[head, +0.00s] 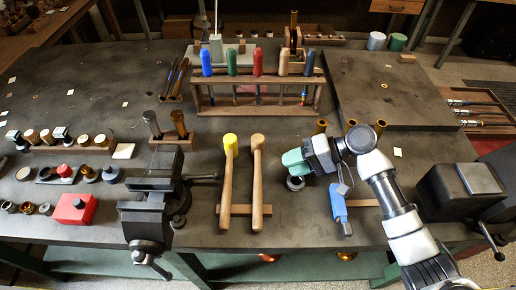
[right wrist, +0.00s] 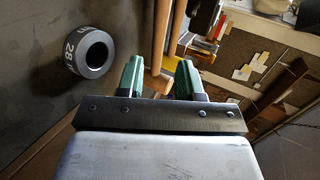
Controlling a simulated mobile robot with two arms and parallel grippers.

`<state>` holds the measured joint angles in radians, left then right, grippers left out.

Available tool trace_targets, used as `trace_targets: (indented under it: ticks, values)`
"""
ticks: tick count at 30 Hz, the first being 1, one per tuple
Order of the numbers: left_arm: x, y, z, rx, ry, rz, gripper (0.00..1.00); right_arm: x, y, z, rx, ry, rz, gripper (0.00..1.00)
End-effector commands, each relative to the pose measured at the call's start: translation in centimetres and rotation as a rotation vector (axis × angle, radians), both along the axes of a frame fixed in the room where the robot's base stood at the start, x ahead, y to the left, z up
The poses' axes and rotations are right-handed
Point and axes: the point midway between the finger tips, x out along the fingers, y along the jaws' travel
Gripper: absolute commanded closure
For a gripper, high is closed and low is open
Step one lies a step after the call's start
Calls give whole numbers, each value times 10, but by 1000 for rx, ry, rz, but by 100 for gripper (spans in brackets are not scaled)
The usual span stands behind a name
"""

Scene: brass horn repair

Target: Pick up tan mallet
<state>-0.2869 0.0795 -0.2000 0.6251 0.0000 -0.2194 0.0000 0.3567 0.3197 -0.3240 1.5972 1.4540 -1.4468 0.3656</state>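The tan mallet (head: 257,180), all pale wood, lies on the bench with its head toward the back. A similar mallet with a yellow head (head: 230,145) lies just left of it. My right gripper (head: 292,160) is to the right of the tan mallet's head end, apart from it. In the right wrist view its green fingers (right wrist: 160,78) stand apart with nothing between them. Wooden handles (right wrist: 161,40) show beyond the fingertips there; I cannot tell which is the tan mallet's. My left gripper is not in view.
A dark ring marked 28 (right wrist: 90,53) lies near my right gripper. A blue-handled tool (head: 338,203) lies to the right of the mallets. A black vise (head: 150,205) stands to their left. A wooden rack of colored-handled tools (head: 258,103) stands behind.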

Motion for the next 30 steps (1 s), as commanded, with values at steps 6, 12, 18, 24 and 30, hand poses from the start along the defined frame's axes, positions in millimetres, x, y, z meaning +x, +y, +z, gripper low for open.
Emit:
trace_targets:
  ticks: [6,12,18,24,30]
  values:
    - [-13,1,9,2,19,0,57,-2,32,-14,3,3,2,64]
    - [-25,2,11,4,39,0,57,-2,46,-23,1,2,0,64]
    - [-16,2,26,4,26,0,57,-4,70,-35,2,6,1,64]
    - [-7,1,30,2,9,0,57,-4,88,-48,0,3,1,64]
    - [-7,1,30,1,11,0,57,-4,89,-50,-1,1,0,64]
